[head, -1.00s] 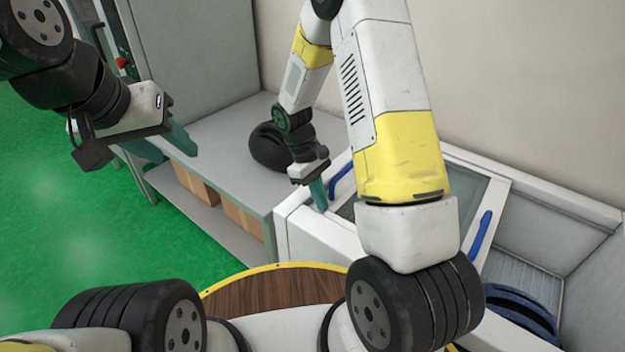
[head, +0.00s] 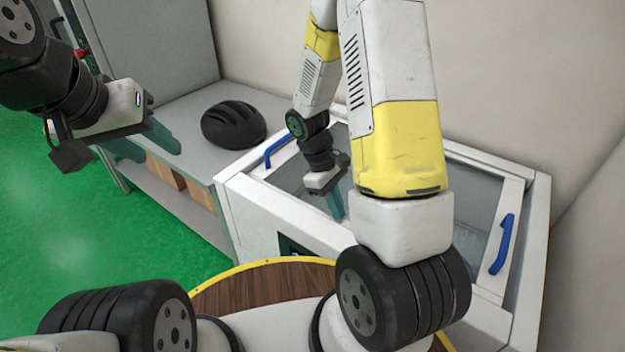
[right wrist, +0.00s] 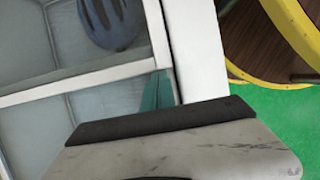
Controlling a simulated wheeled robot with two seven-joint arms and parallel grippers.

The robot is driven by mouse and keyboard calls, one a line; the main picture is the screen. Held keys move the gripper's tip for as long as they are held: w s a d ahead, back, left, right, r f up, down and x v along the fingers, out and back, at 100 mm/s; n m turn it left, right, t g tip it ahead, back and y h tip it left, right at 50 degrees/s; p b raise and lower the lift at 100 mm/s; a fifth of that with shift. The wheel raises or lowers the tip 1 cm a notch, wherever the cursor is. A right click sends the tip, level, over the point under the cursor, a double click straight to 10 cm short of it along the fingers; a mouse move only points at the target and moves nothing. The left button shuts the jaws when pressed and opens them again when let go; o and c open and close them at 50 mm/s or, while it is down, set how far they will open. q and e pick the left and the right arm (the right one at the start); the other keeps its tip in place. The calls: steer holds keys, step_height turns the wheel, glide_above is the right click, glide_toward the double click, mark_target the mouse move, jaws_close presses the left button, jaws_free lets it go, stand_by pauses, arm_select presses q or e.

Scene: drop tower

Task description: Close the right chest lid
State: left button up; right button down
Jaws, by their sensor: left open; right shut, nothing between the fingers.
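The white chest (head: 232,205) has glass lids with blue handles. The right lid (head: 470,212) covers most of the right side, with its blue handle (head: 503,244) near the chest's right end. A narrow gap shows between that lid's frame and the right wall. The other blue handle (head: 281,150) is at the left end. My right gripper (head: 336,205) is shut and empty, low at the glass left of the right lid's handle; contact is unclear. Its teal fingers show in the right wrist view (right wrist: 157,92). My left gripper (head: 155,145) is open and empty, away from the chest.
A black helmet (head: 233,125) sits on the grey bench (head: 185,112) left of the chest, with cardboard boxes (head: 165,172) beneath. A blue helmet (right wrist: 112,20) shows in the right wrist view. A wall stands behind the chest. Green floor is clear at left.

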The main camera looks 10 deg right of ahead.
mark_target(348, 220)
steer(key=shift+s+d, duration=1)
steer(key=shift+s, duration=0.25)
steer(key=shift+d, duration=0.1)
steer(key=v, duration=1)
steer(key=shift+w+a, duration=0.3)
steer(key=shift+w, duration=0.1)
